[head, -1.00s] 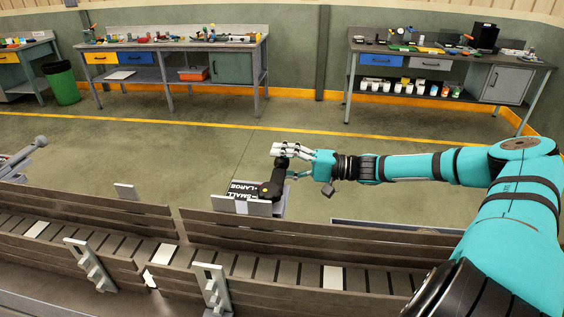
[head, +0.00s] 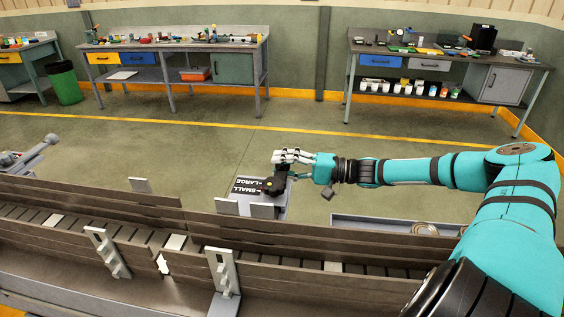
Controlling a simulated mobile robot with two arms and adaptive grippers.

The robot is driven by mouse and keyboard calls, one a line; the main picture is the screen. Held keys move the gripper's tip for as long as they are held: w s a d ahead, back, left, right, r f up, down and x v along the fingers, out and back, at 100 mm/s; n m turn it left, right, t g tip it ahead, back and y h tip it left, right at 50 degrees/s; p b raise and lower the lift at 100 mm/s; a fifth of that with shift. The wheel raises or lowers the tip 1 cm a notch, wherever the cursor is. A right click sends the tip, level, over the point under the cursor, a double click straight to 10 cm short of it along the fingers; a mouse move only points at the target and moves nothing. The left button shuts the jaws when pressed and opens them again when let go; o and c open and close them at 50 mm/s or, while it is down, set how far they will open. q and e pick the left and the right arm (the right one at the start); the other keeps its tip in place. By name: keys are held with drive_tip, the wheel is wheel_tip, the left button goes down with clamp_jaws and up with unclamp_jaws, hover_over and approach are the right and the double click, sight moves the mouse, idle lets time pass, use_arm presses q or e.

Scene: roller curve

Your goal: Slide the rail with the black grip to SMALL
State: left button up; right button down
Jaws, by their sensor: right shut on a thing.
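The black grip (head: 274,186) stands beyond the roller track, beside a black label plate (head: 244,187) lettered SMALL and LARGE. My right gripper (head: 289,164) is shut on the grip, with its arm reaching in from the right. The far right rail (head: 330,238), a stack of brown boards, runs along the far side of the rollers below the plate. Its left end sits nearer to me than the end of the far left rail (head: 85,198). Which mark the grip lines up with is too small to tell. My left gripper is not in view.
The near rail (head: 62,244) has upright grey brackets (head: 222,272). Rollers (head: 290,262), some white, lie between the rails. A grey tray (head: 375,224) with a coil sits right of the plate.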

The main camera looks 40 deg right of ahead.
drive_tip(key=shift+s+a+y, duration=0.25)
drive_tip(key=shift+a+y, duration=0.05)
drive_tip(key=shift+a, duration=0.25)
drive_tip(key=shift+w+d+f, duration=0.1)
drive_tip(key=shift+d+f, duration=0.1)
drive_tip(key=shift+d, duration=0.05)
drive_tip(key=c, duration=1.3)
unclamp_jaws()
drive_tip(key=shift+d+f, duration=0.15)
drive_tip(key=shift+d, duration=0.05)
drive_tip(key=o, duration=0.4)
drive_tip(key=shift+r, duration=0.25)
drive_tip(key=shift+a+r, duration=0.1)
drive_tip(key=shift+a, duration=0.1)
drive_tip(key=shift+d, duration=0.35)
drive_tip(key=v, duration=1.1)
drive_tip(key=shift+s+r, duration=0.1)
drive_tip(key=shift+s, duration=0.35)
